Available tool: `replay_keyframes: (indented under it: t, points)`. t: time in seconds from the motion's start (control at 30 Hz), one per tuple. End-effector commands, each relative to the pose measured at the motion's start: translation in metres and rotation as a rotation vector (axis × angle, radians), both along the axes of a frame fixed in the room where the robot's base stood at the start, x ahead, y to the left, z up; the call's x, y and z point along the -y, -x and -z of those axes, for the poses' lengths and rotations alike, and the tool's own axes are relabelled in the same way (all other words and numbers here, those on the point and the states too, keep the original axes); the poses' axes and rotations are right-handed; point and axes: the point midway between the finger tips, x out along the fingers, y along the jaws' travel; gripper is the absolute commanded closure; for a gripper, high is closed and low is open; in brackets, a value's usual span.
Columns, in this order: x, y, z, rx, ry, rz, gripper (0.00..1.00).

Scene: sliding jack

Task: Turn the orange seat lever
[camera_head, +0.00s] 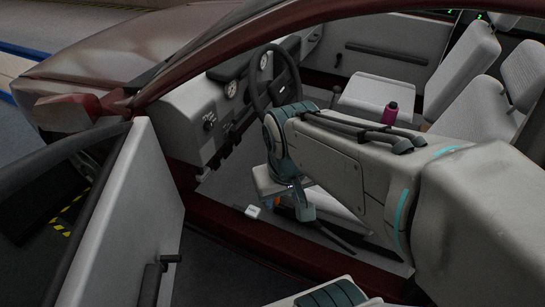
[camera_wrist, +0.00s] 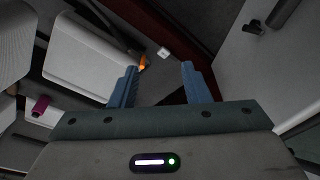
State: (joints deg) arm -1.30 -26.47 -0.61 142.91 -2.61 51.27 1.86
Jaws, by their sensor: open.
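The orange seat lever (camera_wrist: 143,63) shows in the wrist view as a small orange piece just beyond my left fingertip, beside the corner of the pale seat (camera_wrist: 88,60). My gripper (camera_wrist: 159,68) is open and empty, with its two blue fingers spread apart. Whether the left finger touches the lever I cannot tell. In the head view my gripper (camera_head: 292,206) points down low in the doorway. A sliver of the orange lever (camera_head: 277,201) shows beside it there, mostly hidden by my gripper and arm.
A small white block (camera_head: 252,211) lies by the door sill, left of my gripper. The open car door (camera_head: 135,215) stands on the left. The steering wheel (camera_head: 275,78) is behind my wrist. A magenta cylinder (camera_head: 390,113) stands near the seats, beyond my arm.

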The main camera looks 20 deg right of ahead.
Motion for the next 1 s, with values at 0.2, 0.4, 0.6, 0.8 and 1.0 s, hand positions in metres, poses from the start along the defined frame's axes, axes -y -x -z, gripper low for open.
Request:
replay_keyframes:
  t: [0.2,0.4,0.6,0.8,1.0]
  points:
    - [0.02,-0.016,0.051,-0.153,0.138,-0.097,0.57]
    - [0.044,-0.034,0.098,-0.303,0.307,-0.206,0.57]
    - [0.063,-0.057,0.142,-0.438,0.49,-0.335,0.57]
    - [0.078,-0.083,0.187,-0.559,0.686,-0.476,0.57]
    - [0.088,-0.113,0.23,-0.661,0.893,-0.63,0.57]
